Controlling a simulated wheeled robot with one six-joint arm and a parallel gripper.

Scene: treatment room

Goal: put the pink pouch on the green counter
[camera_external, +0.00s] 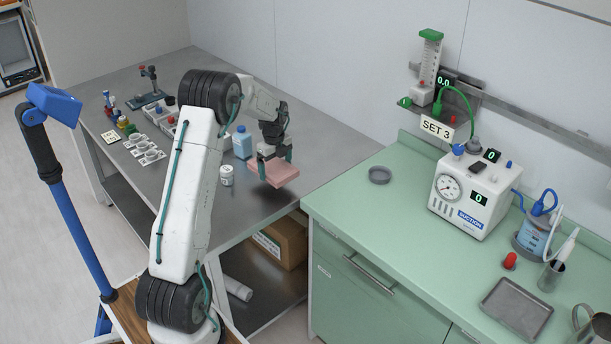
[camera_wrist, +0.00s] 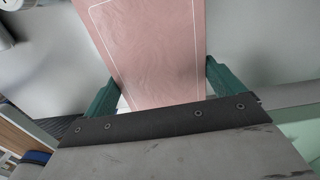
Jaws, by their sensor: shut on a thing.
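The pink pouch (camera_external: 273,173) is flat and rectangular. My gripper (camera_external: 274,160) is shut on it and holds it over the right end of the grey metal table, near the green counter. In the wrist view the pouch (camera_wrist: 155,45) lies between the two teal fingers of my gripper (camera_wrist: 160,88), with its white outline showing. The green counter (camera_external: 345,200) stands to the right of the pouch, with its front left part bare. The gap between the pouch and the table top is hard to judge.
On the counter are a round grey dish (camera_external: 379,175), a suction unit (camera_external: 474,197), a red-topped item (camera_external: 510,261) and a metal tray (camera_external: 516,309). A blue bottle (camera_external: 242,143) and a white jar (camera_external: 226,175) stand on the grey table (camera_external: 330,158) close to my gripper.

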